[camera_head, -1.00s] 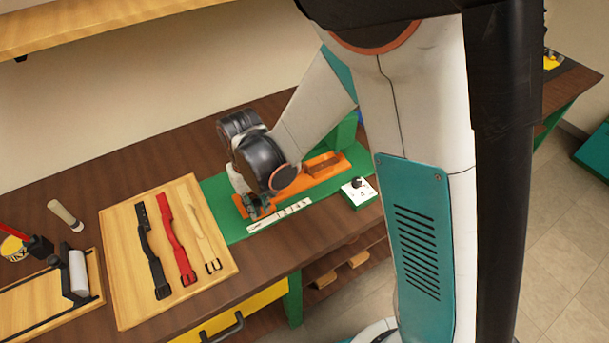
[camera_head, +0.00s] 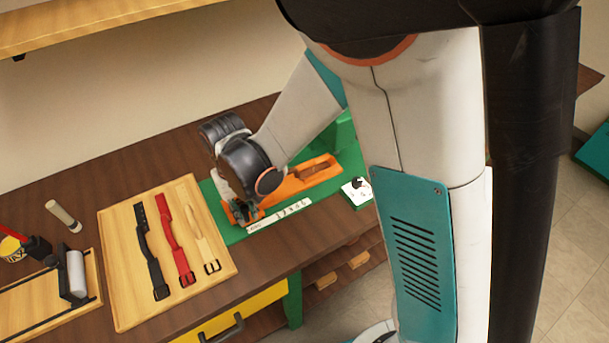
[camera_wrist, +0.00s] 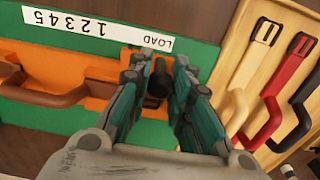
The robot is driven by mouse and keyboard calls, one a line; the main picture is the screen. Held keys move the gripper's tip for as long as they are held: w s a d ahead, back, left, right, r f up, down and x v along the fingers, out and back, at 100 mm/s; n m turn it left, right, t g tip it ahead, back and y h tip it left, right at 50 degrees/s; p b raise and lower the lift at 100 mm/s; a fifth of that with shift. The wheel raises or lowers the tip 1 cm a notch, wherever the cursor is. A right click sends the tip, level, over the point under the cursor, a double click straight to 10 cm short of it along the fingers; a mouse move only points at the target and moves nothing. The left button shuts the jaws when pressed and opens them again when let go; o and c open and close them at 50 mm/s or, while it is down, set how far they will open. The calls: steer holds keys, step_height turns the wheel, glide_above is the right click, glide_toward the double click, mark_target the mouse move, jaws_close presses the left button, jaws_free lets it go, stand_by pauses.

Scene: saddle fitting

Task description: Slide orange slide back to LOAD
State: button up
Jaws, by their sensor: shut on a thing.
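The orange slide assembly (camera_head: 318,172) lies on a green base (camera_head: 208,188); its long orange part also shows in the wrist view (camera_wrist: 45,98). My gripper (camera_head: 243,212) is at the left end of it in the head view. In the wrist view my gripper (camera_wrist: 160,72) is shut on a dark knob (camera_wrist: 158,80) between its fingertips. The fingers hide most of the knob and what lies beneath it. A white scale strip (camera_wrist: 95,28) carries the numbers 1 to 5 and the word LOAD. The fingertips are beside the LOAD end.
A wooden board (camera_head: 125,270) with black, red and cream straps lies left of the green base. A small box with a dark knob (camera_head: 357,190) stands right of the strip. A roller frame (camera_head: 75,275) is at the far left. Bare tabletop lies behind the board.

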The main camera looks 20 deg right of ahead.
steer(key=shift+s+a+b, duration=0.2)
steer(key=shift+s+a, duration=0.05)
steer(key=shift+a, duration=0.65)
steer(key=shift+s+a+b, duration=0.15)
steer(key=shift+s+a, duration=0.05)
steer(key=shift+a, duration=0.65)
steer(key=shift+o, duration=0.5)
steer(key=shift+a, duration=0.1)
steer(key=shift+o, duration=0.6)
steer(key=shift+a, duration=0.1)
steer(key=o, duration=0.6)
steer(key=shift+s+a, duration=0.1)
steer(key=shift+a, duration=0.05)
